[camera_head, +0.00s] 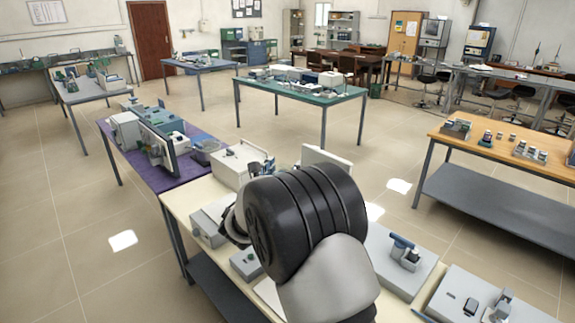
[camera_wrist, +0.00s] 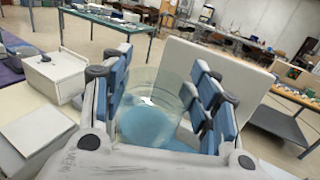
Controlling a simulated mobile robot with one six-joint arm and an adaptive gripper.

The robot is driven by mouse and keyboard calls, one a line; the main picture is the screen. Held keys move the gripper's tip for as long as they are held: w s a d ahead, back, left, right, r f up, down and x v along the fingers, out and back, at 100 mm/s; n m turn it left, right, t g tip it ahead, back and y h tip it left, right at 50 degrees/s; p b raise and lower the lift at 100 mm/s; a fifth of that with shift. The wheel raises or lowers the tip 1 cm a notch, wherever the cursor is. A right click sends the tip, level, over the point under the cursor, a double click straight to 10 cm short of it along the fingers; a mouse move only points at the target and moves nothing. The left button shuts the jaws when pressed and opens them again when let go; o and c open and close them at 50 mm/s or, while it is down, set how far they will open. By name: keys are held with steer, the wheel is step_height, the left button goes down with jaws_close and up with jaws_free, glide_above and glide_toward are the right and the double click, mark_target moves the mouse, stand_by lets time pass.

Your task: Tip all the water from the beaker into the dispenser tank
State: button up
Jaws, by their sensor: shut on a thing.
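In the wrist view, my gripper (camera_wrist: 160,88) is shut on a clear glass beaker (camera_wrist: 150,88), with blue pads on both sides of it. Blue water (camera_wrist: 146,126) is in the beaker. The beaker's base is hidden behind the gripper body. A pale upright panel (camera_wrist: 222,72) stands just beyond the beaker and to the right; it also shows in the head view (camera_head: 325,160). I cannot tell whether it belongs to the dispenser tank, and no tank is clearly recognisable. In the head view, my arm hides the beaker and most of the gripper.
A white box-shaped device (camera_wrist: 55,76) stands left of the beaker; it also shows in the head view (camera_head: 240,165). The cream bench (camera_head: 178,198) carries several grey devices. A purple bench (camera_head: 180,178) adjoins it. A wooden-topped table (camera_head: 495,145) stands to the right across open floor.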

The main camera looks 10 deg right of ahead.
steer(key=shift+f+b, duration=0.95)
steer(key=shift+f, duration=1.2)
steer(key=shift+r+m, duration=0.3)
steer(key=shift+m, duration=0.4)
steer(key=shift+b, duration=0.3)
steer(key=shift+s+r+m+b, duration=0.15)
steer(key=shift+m+b, duration=0.25)
steer(key=shift+b, duration=0.2)
steer(key=shift+s+d+m+b, duration=0.15)
steer(key=shift+m+b, duration=1.45)
steer(key=shift+b, duration=1.55)
steer(key=shift+d+m+b, duration=0.15)
steer(key=shift+m+b, duration=0.55)
steer(key=shift+b, duration=0.8)
